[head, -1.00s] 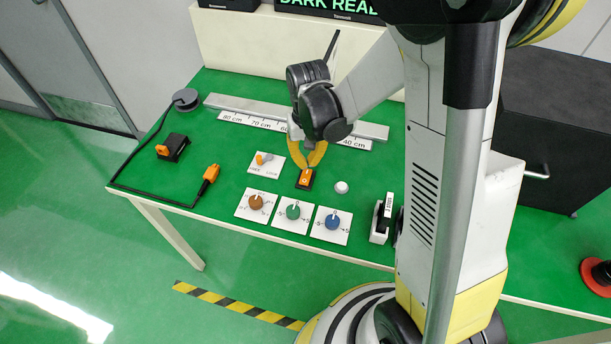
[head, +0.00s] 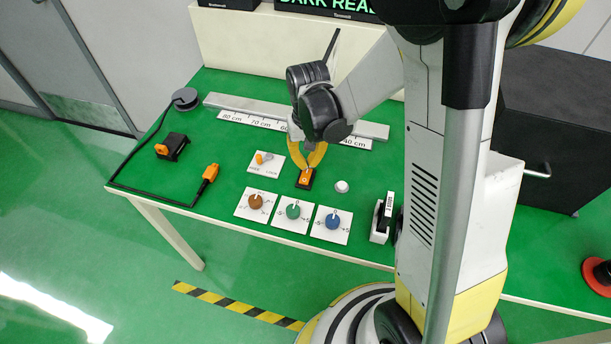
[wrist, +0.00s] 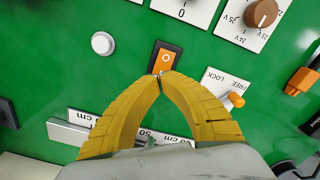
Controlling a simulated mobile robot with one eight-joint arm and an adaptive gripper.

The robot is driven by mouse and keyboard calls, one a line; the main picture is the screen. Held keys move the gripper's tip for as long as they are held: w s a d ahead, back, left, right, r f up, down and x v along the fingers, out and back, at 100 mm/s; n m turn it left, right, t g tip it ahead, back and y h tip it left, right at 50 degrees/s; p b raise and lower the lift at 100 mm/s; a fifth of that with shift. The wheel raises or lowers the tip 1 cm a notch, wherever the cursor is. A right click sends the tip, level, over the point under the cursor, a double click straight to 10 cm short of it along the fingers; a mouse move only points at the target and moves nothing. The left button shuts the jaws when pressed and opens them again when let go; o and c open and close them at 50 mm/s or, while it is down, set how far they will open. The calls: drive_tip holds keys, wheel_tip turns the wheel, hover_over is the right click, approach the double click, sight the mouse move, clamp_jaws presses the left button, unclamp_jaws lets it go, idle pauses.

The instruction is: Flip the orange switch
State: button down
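The orange switch (head: 305,177) is a rocker with a white circle mark in a black housing, on the green table. In the wrist view the orange switch (wrist: 165,61) lies just beyond my fingertips. My gripper (head: 308,165) has yellow fingers whose tips meet at the near edge of the rocker. In the wrist view my gripper (wrist: 160,75) shows its tips together with nothing between them. The tips overlap the switch's lower edge in that view; I cannot tell whether they press on it.
A white button (head: 341,187) is right of the switch, and a FREE/LOCK panel (head: 265,161) with an orange-tipped lever is left. Brown (head: 256,202), green (head: 293,212) and blue (head: 333,222) knobs line the front. A metal ruler rail (head: 240,105) lies behind.

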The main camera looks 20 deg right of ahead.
sight(307, 171)
drive_tip(key=shift+f+b, duration=1.3)
drive_tip(key=shift+f, duration=0.25)
idle(0.4)
drive_tip(key=shift+r, duration=0.2)
drive_tip(key=shift+r+p, duration=2.6)
drive_tip(key=shift+r, duration=0.75)
drive_tip(key=shift+r, duration=0.2)
drive_tip(key=s+r+n+t, duration=0.1)
drive_tip(key=s+r+t, duration=0.6)
drive_tip(key=s+r, duration=0.5)
wheel_tip(307, 171, up, 5)
drive_tip(key=shift+s+f, duration=0.15)
drive_tip(key=shift+s, duration=0.2)
